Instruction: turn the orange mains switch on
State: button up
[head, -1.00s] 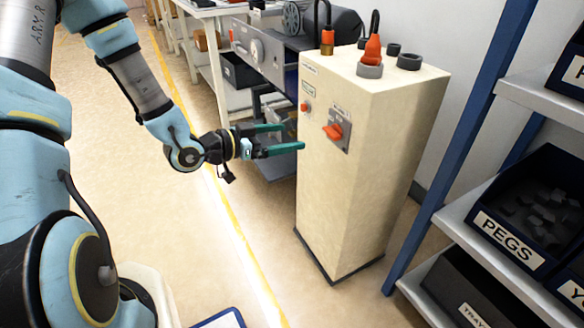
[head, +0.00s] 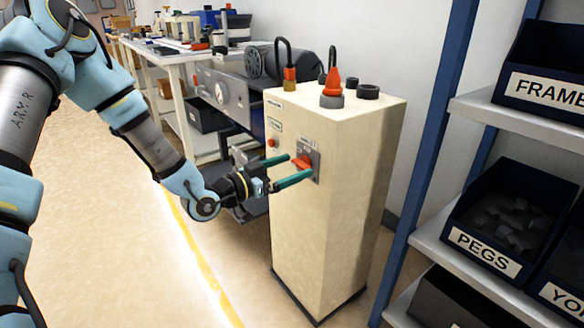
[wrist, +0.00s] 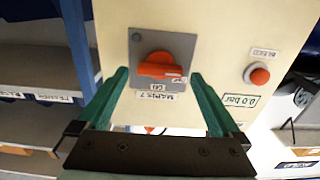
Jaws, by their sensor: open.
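The orange mains switch (head: 301,161) is a rotary handle on a grey plate on the front of a tall cream cabinet (head: 322,215). In the wrist view the orange handle (wrist: 158,67) lies roughly level across its plate, tilted slightly, with small labels below it. My gripper (head: 300,170) is open, its green fingers pointing at the switch. In the wrist view my open fingers (wrist: 160,82) stand on either side below the handle, with nothing between them. Whether the fingertips touch the panel I cannot tell.
A red button (wrist: 259,75) sits beside the switch on the same panel, and it shows in the head view (head: 272,142). Connectors with cables stand on the cabinet's top. A shelf rack (head: 440,235) with a PEGS bin (head: 493,252) stands at the right.

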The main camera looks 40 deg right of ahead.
jog(key=shift+d, duration=0.3)
jog(key=c, duration=1.3)
